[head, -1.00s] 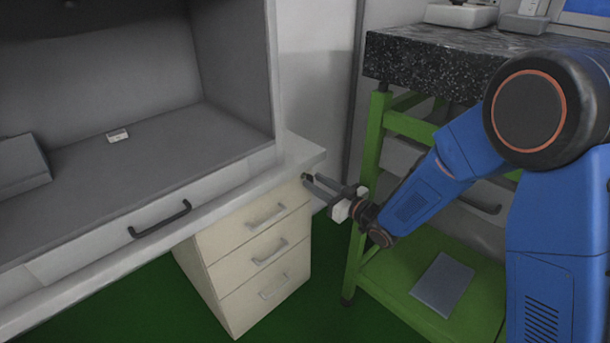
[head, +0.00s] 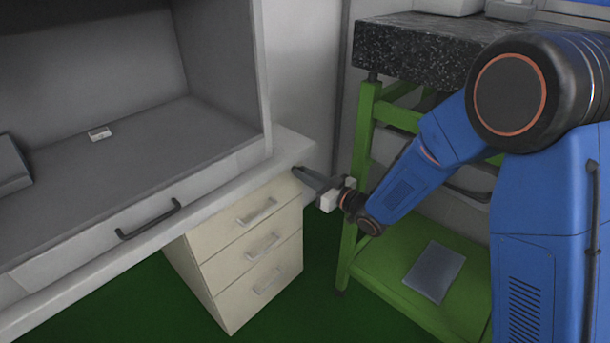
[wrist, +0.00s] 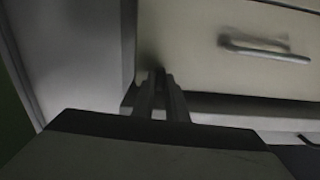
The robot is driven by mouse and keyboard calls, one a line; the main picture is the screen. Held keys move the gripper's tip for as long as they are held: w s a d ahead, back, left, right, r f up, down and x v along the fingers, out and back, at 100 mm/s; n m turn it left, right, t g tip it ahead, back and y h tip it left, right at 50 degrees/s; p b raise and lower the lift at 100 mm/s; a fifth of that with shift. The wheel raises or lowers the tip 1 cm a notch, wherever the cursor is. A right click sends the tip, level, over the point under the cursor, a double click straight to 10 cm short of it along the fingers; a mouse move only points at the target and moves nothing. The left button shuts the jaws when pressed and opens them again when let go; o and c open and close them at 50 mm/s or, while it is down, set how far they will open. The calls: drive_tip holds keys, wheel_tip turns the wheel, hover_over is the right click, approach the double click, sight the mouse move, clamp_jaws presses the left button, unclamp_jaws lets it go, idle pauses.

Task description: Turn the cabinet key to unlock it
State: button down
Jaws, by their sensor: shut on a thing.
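The cream drawer cabinet (head: 222,262) stands under the grey bench top, with three handled drawers. My gripper (head: 297,171) is at the upper right corner of its top drawer, just below the bench edge. In the wrist view my gripper (wrist: 158,76) has its two fingers close together, their tips at the top drawer front (wrist: 190,60) beside its edge. The fingers are shut on the key at the lock. The key and keyhole are too small and too covered to make out, so the key's angle cannot be told.
The bench top (head: 278,150) overhangs close above my gripper. A green-framed stand (head: 362,180) with a dark speckled slab (head: 400,50) is to the right, near my arm. The top drawer's handle (wrist: 265,48) is clear of the fingers.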

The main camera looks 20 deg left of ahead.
drive_tip(key=shift+w+d+f+m, duration=0.1)
drive_tip(key=shift+m, duration=4.25)
drive_tip(key=shift+w+f+m, duration=0.1)
drive_tip(key=shift+m, duration=4.25)
drive_tip(key=c, duration=1.8)
unclamp_jaws()
drive_tip(key=shift+o, duration=0.2)
drive_tip(key=shift+s+d, duration=0.1)
drive_tip(key=v, duration=1.7)
